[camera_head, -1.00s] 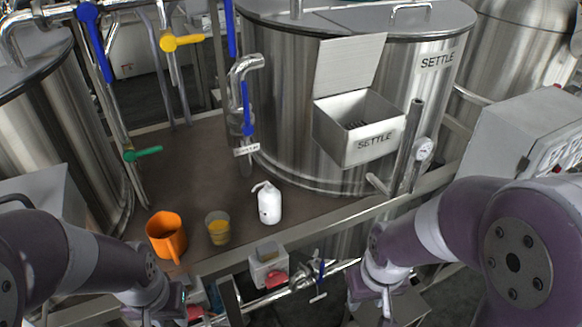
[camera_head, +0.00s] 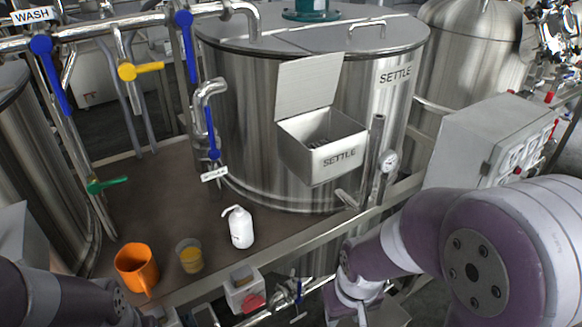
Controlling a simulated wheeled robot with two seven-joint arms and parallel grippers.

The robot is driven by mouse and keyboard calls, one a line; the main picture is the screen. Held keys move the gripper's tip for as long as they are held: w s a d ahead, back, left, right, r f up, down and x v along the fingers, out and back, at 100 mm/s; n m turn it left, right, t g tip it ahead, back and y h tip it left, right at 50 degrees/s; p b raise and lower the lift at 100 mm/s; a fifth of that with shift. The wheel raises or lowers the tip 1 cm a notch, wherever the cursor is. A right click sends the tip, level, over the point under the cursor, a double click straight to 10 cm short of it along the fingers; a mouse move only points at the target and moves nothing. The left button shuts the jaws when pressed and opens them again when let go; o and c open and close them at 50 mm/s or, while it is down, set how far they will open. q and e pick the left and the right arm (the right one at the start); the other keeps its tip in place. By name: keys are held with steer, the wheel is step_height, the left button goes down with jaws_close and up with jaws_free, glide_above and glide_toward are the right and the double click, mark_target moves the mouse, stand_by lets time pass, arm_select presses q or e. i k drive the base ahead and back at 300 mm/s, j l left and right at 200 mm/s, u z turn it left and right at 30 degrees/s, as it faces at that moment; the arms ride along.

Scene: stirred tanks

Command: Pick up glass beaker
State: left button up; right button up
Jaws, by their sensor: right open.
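The glass beaker (camera_head: 189,256) is clear, with yellow-orange contents in its lower part. It stands upright on the brown deck, between an orange jug (camera_head: 136,268) and a white wash bottle (camera_head: 240,228). My right gripper (camera_head: 361,314) is open at the bottom edge, to the right of the beaker and well apart from it, with its tips partly cut off. My left arm comes in at the lower left, below the orange jug. Its gripper is mostly out of frame, so its jaws cannot be made out.
A steel tank (camera_head: 240,110) with an open box (camera_head: 325,160), both marked SETTLE, stands behind. A metal rail (camera_head: 290,243) runs along the deck's front edge. Pipes with a blue valve handle (camera_head: 213,146) and a green one (camera_head: 107,185) rise behind the beaker. Bare deck lies behind it.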

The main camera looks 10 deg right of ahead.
mark_target(189, 253)
steer(key=i+l+u, duration=0.1)
steer(key=l, duration=0.55)
steer(key=l+u, duration=0.1)
steer(key=l, duration=0.55)
steer(key=i+j, duration=0.25)
steer(key=i, duration=0.1)
